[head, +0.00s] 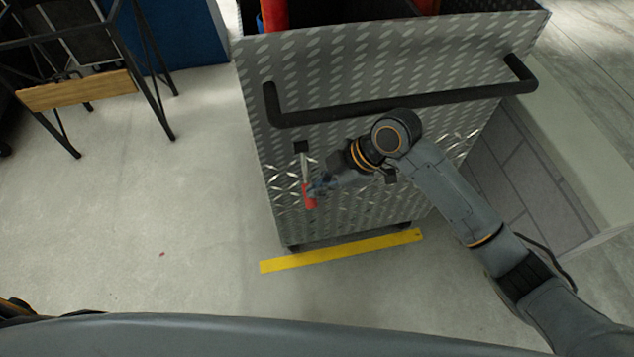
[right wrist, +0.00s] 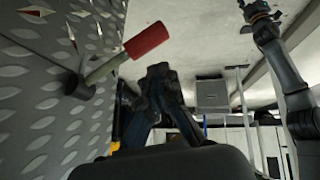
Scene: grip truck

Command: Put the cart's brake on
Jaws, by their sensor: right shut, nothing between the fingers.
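The cart (head: 350,75) is a box of patterned metal plate with a black push bar (head: 400,110) on its near face. Its brake lever has a metal shaft (head: 304,168) and a red handle (head: 309,198), and hangs downward from a dark mount. My right gripper (head: 320,188) is beside the red handle, shut and empty. In the right wrist view, the red handle (right wrist: 147,40) is left of the closed fingers (right wrist: 158,76), with a visible gap. What seems to be my left gripper (right wrist: 260,12) is small at the top right there; its jaw state is unclear.
A yellow floor strip (head: 340,250) lies along the cart's near bottom edge. A dark metal frame with a wooden bar (head: 75,90) stands at left, near a blue panel (head: 185,35). A low block wall (head: 535,175) is right of the cart.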

